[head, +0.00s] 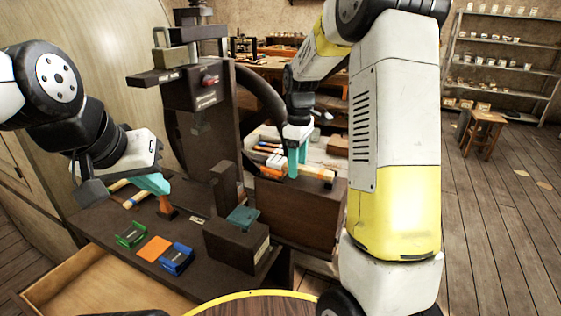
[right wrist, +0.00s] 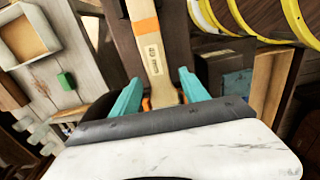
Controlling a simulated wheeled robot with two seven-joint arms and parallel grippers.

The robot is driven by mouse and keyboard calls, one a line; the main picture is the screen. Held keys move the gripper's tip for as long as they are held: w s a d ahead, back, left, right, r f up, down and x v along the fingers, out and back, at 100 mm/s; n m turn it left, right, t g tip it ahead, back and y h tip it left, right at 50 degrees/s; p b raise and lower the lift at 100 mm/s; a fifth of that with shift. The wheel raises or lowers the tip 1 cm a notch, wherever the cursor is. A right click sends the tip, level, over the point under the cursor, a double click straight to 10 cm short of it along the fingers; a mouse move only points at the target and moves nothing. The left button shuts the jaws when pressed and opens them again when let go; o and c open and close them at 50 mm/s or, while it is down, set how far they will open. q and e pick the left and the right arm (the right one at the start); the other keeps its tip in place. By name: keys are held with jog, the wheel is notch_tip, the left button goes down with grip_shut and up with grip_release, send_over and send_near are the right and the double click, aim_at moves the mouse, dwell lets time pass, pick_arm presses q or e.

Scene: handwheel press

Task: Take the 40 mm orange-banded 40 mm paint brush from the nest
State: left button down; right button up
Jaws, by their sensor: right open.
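The orange-banded brush (right wrist: 150,45) shows in the right wrist view. Its pale wooden handle carries a printed 40 and runs down between the teal fingers of my right gripper (right wrist: 158,92). The fingers stand apart, with a gap on both sides of the handle. In the head view my right gripper (head: 297,160) is over a dark wooden box, beside a pale wooden handle (head: 317,173) lying across its top. The fingers partly hide this brush. My left gripper (head: 153,184) hangs over the bench at left, above a small orange-brown upright piece (head: 166,207); its finger gap is unclear.
The dark box (head: 298,210) stands right of the press (head: 205,120). Green (head: 131,235) and blue (head: 176,259) holders and an orange pad (head: 154,249) sit on the bench. A dark block with a teal top (head: 237,240) stands near the front. An open drawer (head: 95,285) juts out below.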

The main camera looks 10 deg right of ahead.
grip_shut()
